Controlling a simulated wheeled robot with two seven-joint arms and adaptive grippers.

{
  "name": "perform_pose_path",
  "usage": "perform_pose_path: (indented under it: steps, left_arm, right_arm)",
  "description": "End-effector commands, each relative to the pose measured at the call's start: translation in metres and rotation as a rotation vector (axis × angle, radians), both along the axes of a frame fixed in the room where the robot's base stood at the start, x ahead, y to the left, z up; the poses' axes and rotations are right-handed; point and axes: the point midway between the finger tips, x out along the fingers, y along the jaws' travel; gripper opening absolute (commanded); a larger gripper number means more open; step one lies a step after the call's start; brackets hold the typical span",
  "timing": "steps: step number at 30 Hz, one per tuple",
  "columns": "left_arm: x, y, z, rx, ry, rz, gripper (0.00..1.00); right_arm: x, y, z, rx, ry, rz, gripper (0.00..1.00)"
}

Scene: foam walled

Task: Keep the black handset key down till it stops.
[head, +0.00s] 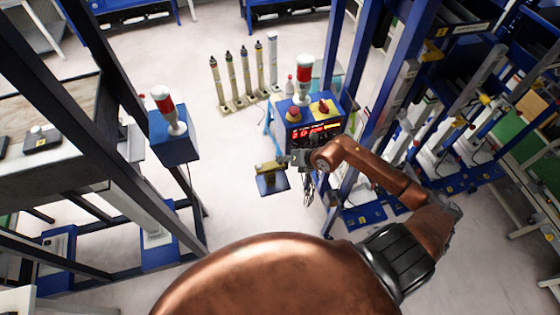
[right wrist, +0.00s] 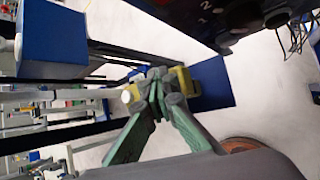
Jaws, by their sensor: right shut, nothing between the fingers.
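A yellow handset (head: 267,168) sits at a small blue plate (head: 273,186) beside the control box. The handset (right wrist: 184,80) and the blue plate (right wrist: 212,84) also show in the right wrist view, behind my fingertips. My right gripper (head: 285,161) is shut and empty, with its tips (right wrist: 158,75) over the handset in the picture. I cannot tell whether they touch it. The black key cannot be made out; my fingers cover part of the handset. A pale round end (right wrist: 130,94) shows left of the tips. My left gripper is not in view.
A blue control box (head: 318,115) with a red lit display, knobs and a red-white beacon (head: 303,75) stands just behind. Hanging cables (head: 308,190) are near my gripper. Blue frame posts (head: 345,70) rise on the right. Floor to the left of the plate is clear.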

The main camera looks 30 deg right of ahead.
Motion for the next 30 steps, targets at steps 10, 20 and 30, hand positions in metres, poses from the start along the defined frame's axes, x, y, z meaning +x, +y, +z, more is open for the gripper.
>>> perform_pose_path:
  steps: [10,20,30]
  left_arm:
    - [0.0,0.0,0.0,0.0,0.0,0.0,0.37]
    - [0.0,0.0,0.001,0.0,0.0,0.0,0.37]
    - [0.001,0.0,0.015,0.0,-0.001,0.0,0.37]
  right_arm:
    - [-0.001,0.0,-0.002,0.0,0.004,0.0,0.0]
    - [-0.001,0.0,-0.001,0.0,0.003,-0.001,0.0]
    - [0.0,0.0,0.017,0.0,0.002,-0.001,0.0]
